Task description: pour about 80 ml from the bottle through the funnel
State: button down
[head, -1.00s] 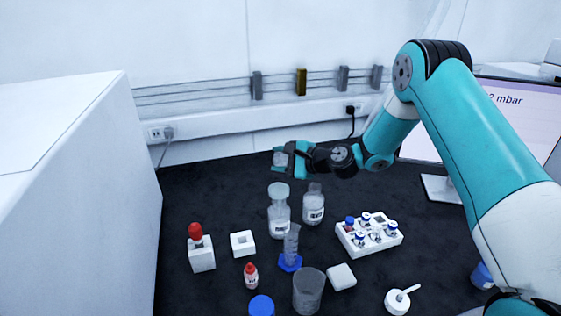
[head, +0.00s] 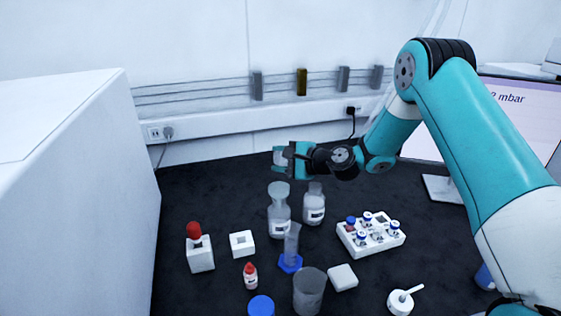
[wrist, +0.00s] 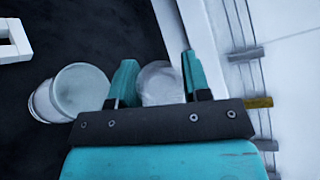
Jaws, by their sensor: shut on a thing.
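My gripper (head: 282,157) is shut on a small, pale, translucent rounded thing (wrist: 161,83) and holds it up behind the bottles. It may be a stopper; I cannot tell for sure. A clear labelled bottle (head: 314,208) stands upright on the dark bench, below and right of the gripper. Left of it stands another labelled vessel (head: 279,222) with a wide pale funnel (head: 279,188) in its mouth. The funnel also shows in the wrist view (wrist: 80,91), left of the fingers and apart from them. The liquid levels are too small to read.
A measuring cylinder with a blue base (head: 290,262) and a grey beaker (head: 308,291) stand in front. A white vial rack (head: 354,247) is at the right. A red-capped dropper bottle (head: 250,276) and white blocks are at the left. A white cabinet (head: 75,180) bounds the left.

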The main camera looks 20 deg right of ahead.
jog(key=shift+s+a+f+n+t+b, duration=0.15)
jog(key=shift+n+t+b, duration=0.45)
jog(key=shift+b, duration=1.25)
jog(key=shift+n, duration=0.3)
jog(key=shift+s+b, duration=0.1)
jog(key=shift+b, duration=0.8)
jog(key=shift+n, duration=0.3)
jog(key=shift+b, duration=0.75)
jog(key=shift+n+t+b, duration=0.3)
jog(key=shift+n, duration=0.1)
jog(key=shift+s+b, duration=0.1)
jog(key=shift+b, duration=0.25)
jog(key=shift+n+b, duration=0.3)
jog(key=shift+b, duration=0.15)
dwell(2.7)
